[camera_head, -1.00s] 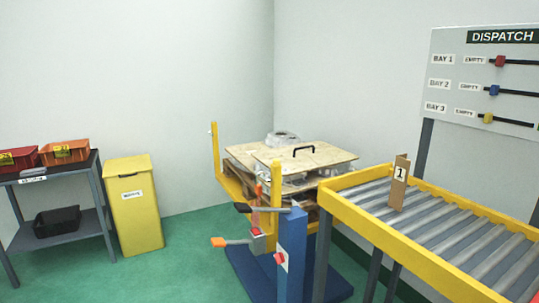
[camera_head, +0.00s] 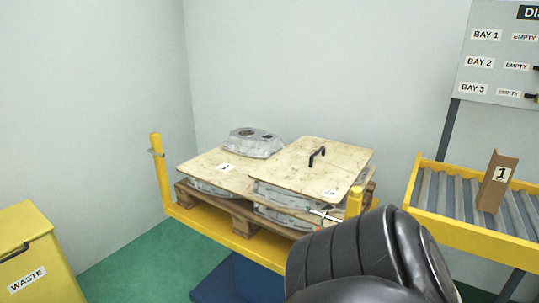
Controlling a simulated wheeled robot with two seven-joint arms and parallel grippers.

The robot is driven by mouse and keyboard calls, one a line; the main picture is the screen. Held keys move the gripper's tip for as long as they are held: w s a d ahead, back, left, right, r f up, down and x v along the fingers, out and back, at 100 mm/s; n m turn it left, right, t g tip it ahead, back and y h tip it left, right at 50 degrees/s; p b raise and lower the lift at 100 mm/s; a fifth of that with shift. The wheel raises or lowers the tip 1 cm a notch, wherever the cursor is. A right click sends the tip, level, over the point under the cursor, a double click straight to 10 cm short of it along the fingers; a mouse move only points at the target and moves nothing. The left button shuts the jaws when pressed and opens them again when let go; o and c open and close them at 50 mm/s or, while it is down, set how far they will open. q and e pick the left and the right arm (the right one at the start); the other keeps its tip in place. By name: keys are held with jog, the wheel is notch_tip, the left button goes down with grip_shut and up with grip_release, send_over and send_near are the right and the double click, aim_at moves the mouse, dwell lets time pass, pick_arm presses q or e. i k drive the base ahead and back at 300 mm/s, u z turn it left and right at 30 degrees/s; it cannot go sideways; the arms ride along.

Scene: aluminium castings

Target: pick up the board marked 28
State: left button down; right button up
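Two wooden boards lie on castings on a pallet in the head view. The right board (camera_head: 305,170) has a black handle (camera_head: 317,156) on top and a small white label (camera_head: 329,193) near its front right corner. The left board (camera_head: 213,170) has a white label (camera_head: 225,167) near its middle. Both labels are too small to read, so I cannot tell which board is marked 28. A black rounded link of my own arm fills the lower right foreground and hides part of the pallet's front right. No gripper fingers show.
A grey casting (camera_head: 255,143) sits at the back of the left board. More castings (camera_head: 285,203) lie under the right board, on the wooden pallet (camera_head: 232,211). Yellow posts (camera_head: 156,172) flank the stand. A roller conveyor (camera_head: 440,192) with a "1" card (camera_head: 497,182) stands right; a yellow waste bin (camera_head: 35,250) stands left.

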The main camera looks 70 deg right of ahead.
aim_at(319, 170)
jog(key=z, duration=0.85)
jog(key=i, duration=1.4)
jog(key=z, duration=1.25)
